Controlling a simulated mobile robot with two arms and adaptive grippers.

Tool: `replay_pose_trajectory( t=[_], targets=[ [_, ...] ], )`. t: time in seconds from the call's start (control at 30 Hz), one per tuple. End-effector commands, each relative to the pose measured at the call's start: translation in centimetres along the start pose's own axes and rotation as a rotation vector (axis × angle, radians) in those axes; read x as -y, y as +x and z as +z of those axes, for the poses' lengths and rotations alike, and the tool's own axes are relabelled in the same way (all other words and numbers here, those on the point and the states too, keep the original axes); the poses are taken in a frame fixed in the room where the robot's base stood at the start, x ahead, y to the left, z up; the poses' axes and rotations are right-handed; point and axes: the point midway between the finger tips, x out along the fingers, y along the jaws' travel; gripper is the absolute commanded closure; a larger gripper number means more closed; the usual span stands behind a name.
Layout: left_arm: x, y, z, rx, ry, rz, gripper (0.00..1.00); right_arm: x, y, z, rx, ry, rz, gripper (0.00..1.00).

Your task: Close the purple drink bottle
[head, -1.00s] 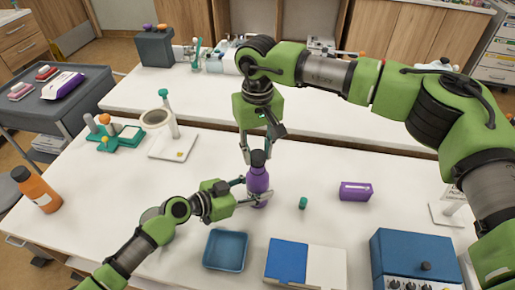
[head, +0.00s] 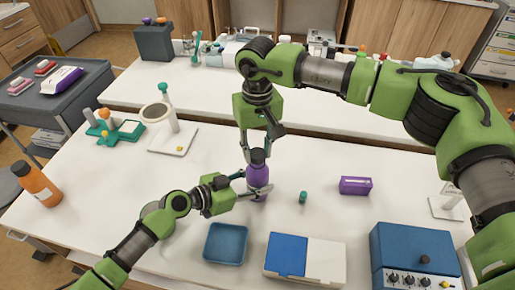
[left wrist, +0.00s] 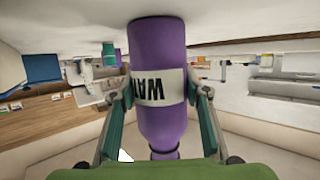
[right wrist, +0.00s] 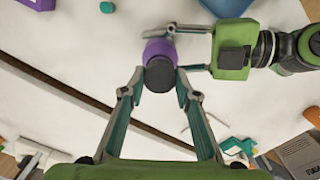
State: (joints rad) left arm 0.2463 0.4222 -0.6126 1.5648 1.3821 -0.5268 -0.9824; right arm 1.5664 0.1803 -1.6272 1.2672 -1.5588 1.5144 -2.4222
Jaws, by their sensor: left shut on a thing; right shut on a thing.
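The purple drink bottle (head: 258,178) stands upright near the middle of the near table. Its label, partly reading "WAT", faces the left wrist camera (left wrist: 157,87). A dark cap (head: 257,157) sits at the bottle's top; the right wrist view shows it from above (right wrist: 159,75). Whether it is fully seated cannot be told. My left gripper (head: 250,190) is shut on the bottle's body from the left, with a finger on each side. My right gripper (head: 257,150) points down from above and is shut on the cap, its fingertips at the cap's sides.
A blue tray (head: 207,244), a blue-and-white box (head: 325,262) and a blue device with knobs (head: 415,250) line the front. A small green cap (head: 303,197) and purple box (head: 355,185) lie to the right. An orange bottle (head: 40,185) stands far left.

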Motion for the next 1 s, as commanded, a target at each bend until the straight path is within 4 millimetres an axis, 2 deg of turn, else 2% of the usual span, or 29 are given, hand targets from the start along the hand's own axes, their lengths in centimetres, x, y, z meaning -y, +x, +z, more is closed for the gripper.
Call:
replay_pose_trajectory(
  t=[0.77,0.8,0.83,1.0],
  targets=[
    [0.0,0.0,0.1,0.002,0.000,0.000,0.96,0.0,1.2,0.0,-0.001,0.000,0.000,0.80],
    [0.0,0.0,0.1,0.002,0.000,0.000,1.00,0.0,1.2,0.0,-0.001,0.000,0.000,0.80],
    [0.0,0.0,0.1,0.002,0.000,0.000,1.00,0.0,1.2,0.0,-0.001,0.002,0.000,0.80],
    [0.0,0.0,0.1,0.003,0.000,0.000,1.00,0.0,1.2,0.0,-0.001,0.119,0.000,0.80]
  ],
)
